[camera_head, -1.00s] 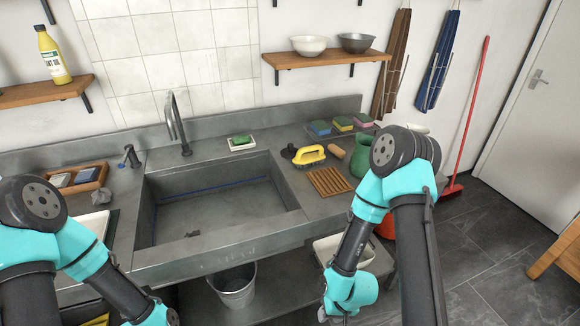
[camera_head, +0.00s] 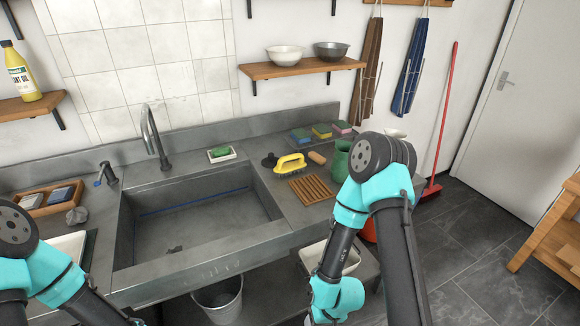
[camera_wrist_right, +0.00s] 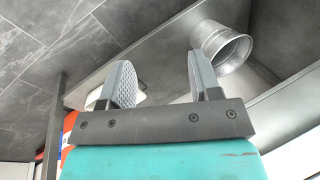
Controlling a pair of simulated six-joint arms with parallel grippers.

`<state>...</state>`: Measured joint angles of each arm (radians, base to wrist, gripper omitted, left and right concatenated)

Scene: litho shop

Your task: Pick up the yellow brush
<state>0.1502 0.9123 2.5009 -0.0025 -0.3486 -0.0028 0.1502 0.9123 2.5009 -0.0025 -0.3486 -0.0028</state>
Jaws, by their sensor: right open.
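The yellow brush (camera_head: 290,163) lies on the grey counter to the right of the sink, behind a slatted wooden rack. My right arm is in front of the counter, and its gripper is hidden low in the head view. In the right wrist view my right gripper (camera_wrist_right: 162,84) is open and empty, its two grey fingers apart, below the counter with a metal bucket beyond. The brush does not show in that view. My left arm comes in at the lower left of the head view; its gripper is out of the picture.
The sink (camera_head: 205,215) lies left of the brush. Around the brush are a slatted rack (camera_head: 311,189), a green jug (camera_head: 341,160), a wooden roller-like piece (camera_head: 317,158) and sponges (camera_head: 321,132). A bucket (camera_head: 219,300) stands below the counter.

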